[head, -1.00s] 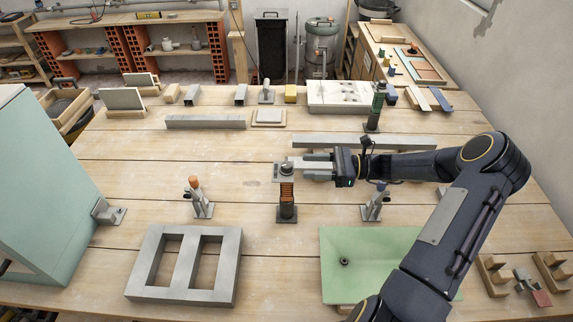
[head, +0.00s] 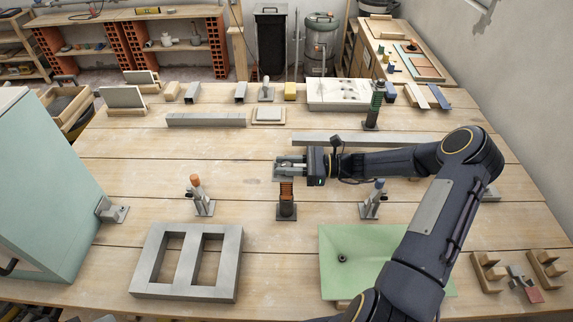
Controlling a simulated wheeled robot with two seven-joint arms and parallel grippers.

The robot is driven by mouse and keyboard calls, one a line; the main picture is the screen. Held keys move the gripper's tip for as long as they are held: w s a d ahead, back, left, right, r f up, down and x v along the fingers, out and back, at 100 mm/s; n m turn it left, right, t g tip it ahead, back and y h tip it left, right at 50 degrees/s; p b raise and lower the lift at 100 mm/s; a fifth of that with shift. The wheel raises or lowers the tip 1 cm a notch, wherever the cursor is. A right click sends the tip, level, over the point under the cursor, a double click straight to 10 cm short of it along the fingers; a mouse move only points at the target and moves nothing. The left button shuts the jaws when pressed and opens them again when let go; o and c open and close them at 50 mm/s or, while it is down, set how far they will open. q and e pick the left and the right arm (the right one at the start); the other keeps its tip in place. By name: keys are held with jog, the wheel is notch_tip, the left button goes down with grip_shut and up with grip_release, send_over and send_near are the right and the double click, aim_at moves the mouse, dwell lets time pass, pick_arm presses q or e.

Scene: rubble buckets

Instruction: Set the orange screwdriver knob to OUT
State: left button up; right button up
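An orange-topped handle (head: 195,181) stands tilted in a grey metal bracket (head: 205,208) on the table, left of the middle; no IN or OUT marking is readable. A dark post with copper-coloured ribs (head: 286,192) stands upright in the middle on a small base. My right gripper (head: 284,166) is at the top of this post, coming from the right. Its two light fingers look apart, one on each side of the post's top, which they largely hide. Contact cannot be told. My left gripper is not in view.
A blue-topped handle (head: 379,184) stands in a similar bracket right of the post. A grey two-hole block (head: 232,265) and a green plate (head: 335,275) lie in front. A green-topped post (head: 374,105) stands behind. A pale green cabinet (head: 45,190) borders the left.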

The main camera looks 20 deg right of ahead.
jog(key=c, duration=0.4)
jog(key=shift+m+t, duration=0.3)
jog(key=shift+t, duration=0.2)
jog(key=m+t+h, duration=0.2)
jog(key=shift+s+t, duration=0.1)
jog(key=shift+t, duration=0.2)
jog(key=m+t+h+b, duration=0.1)
jog(key=m+t+h, duration=0.3)
jog(key=h, duration=0.1)
jog(key=shift+a+f+b, duration=0.1)
jog(key=shift+f+b, duration=0.05)
jog(key=shift+b, duration=0.2)
jog(key=shift+m+t+h, duration=0.5)
jog(key=shift+m+h, duration=0.3)
jog(key=shift+h, duration=0.1)
jog(key=shift+m+t+h, duration=0.5)
jog(key=shift+m+h, duration=0.3)
jog(key=shift+h, duration=0.6)
jog(key=shift+r+h, duration=0.2)
jog(key=shift+h, duration=0.1)
